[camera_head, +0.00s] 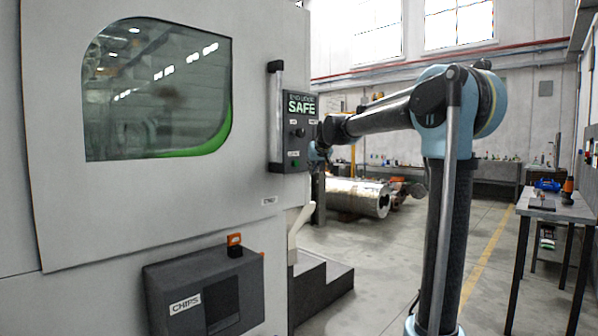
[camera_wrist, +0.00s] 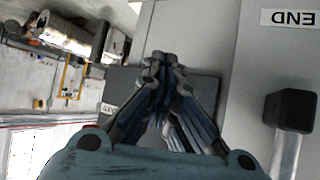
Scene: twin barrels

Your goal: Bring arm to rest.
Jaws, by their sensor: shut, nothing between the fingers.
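My gripper (camera_wrist: 162,58) shows in the wrist view with its fingertips together and nothing between them. It is in front of the grey side of the machine (camera_wrist: 190,22), with a dark grey panel (camera_wrist: 203,92) behind the fingers. In the head view my arm reaches left from its column towards the machine (camera_head: 145,200). There the gripper is mostly hidden behind the machine's control panel (camera_head: 293,130), which reads SAFE.
A vertical door handle (camera_head: 276,110) stands beside the control panel; a bar handle (camera_wrist: 290,130) also shows in the wrist view. A dark CHIPS box (camera_head: 205,290) juts out low. Metal cylinders (camera_head: 357,197) lie behind. A table (camera_head: 555,207) stands right. Floor between is clear.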

